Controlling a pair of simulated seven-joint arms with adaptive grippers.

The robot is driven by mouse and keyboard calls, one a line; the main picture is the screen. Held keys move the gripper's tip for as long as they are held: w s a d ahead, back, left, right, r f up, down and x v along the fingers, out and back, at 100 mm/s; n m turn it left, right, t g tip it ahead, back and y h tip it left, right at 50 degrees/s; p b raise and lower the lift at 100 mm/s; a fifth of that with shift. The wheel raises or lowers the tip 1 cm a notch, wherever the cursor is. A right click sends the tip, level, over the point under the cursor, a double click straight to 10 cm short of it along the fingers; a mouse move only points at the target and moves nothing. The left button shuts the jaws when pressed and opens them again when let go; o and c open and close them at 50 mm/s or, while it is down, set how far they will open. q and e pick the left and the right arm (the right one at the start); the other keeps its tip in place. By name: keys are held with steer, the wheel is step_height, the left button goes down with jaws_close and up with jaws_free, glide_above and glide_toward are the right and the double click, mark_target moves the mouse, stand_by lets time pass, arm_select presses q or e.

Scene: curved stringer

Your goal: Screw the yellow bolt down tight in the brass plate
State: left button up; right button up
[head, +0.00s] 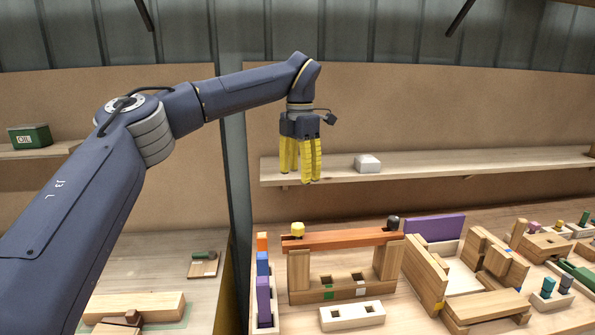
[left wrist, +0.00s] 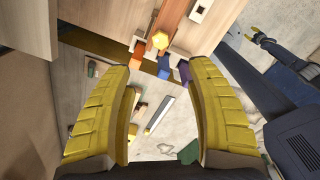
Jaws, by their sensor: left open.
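The yellow bolt (head: 298,229) stands at the left end of a long orange-brown bar (head: 340,239) laid across wooden uprights. Its hexagonal yellow head (left wrist: 160,40) also shows in the left wrist view, beyond the fingertips. I cannot make out a brass plate apart from this bar, nor how deep the bolt sits. My left gripper (head: 301,173) points down with yellow fingers apart and empty, well above the bolt and not touching it. In the left wrist view a small dark gripper with yellow tips (left wrist: 257,37), seemingly my right one, shows at the upper right.
A black knob (head: 393,222) stands at the bar's right end. Orange, blue and purple blocks (head: 263,262) line a rack left of the uprights. A shelf with a white box (head: 367,163) runs behind my left gripper. Wooden fixtures crowd the bench to the right.

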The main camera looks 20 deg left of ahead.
mark_target(299, 224)
arm_select(q)
step_height(299, 224, down, 17)
stand_by(0.7)
steer(key=shift+c, duration=0.5)
jaws_close()
